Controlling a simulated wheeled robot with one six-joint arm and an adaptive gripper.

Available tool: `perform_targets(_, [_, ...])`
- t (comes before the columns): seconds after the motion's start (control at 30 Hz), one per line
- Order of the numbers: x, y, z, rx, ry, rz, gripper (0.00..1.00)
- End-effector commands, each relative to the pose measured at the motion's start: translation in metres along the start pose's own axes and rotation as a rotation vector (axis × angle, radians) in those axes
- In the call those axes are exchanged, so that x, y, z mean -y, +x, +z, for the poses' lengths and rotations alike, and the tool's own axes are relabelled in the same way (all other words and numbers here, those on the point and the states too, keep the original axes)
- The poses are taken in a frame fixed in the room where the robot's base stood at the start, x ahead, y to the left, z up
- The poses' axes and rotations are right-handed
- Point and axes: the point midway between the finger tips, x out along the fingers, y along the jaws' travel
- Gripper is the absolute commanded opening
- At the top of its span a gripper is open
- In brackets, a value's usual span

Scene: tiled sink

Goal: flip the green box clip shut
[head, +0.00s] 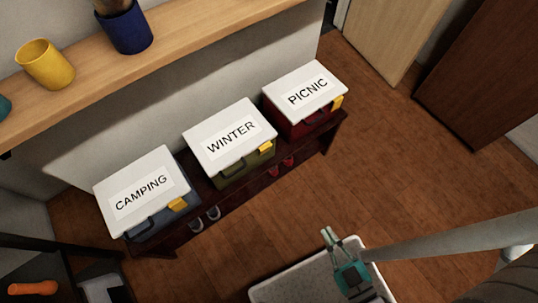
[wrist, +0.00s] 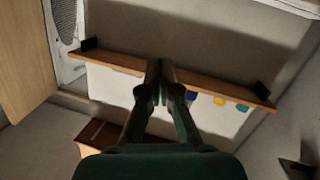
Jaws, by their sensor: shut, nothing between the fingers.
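The green box (head: 240,174) has an olive body and a white lid labelled WINTER. It stands in the middle of a dark bench in the head view. Its yellow clip (head: 265,147) is at the front right, by the lid's edge; at this size I cannot tell its exact angle. My gripper (head: 328,233) is shut and empty, below and to the right of the green box, well apart from it. In the wrist view the shut fingers (wrist: 160,72) point toward the wall and shelf. I cannot make out the green box or its clip there.
A blue CAMPING box (head: 155,228) stands left of the green box and a red PICNIC box (head: 290,119) right. Both have yellow clips. The dark bench (head: 313,150) has shoes below. A wooden shelf (head: 190,39) with pots overhangs behind. Floor (head: 385,150) to the right is clear.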

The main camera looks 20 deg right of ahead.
Motion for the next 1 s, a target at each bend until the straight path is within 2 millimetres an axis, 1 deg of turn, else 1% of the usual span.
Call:
perform_targets(0.03, [0.003,0.01,0.013,-0.02,-0.052,0.014,0.0])
perform_targets(0.1, [0.006,0.021,0.029,-0.047,-0.13,0.028,0.0])
perform_targets(0.27, [0.016,0.049,0.062,-0.104,-0.305,0.057,0.0])
perform_targets(0.4, [0.023,0.075,0.088,-0.153,-0.457,0.081,0.0])
perform_targets(0.7, [0.034,0.137,0.137,-0.254,-0.775,0.125,0.0])
perform_targets(1.0, [0.036,0.201,0.174,-0.357,-1.069,0.164,0.0])
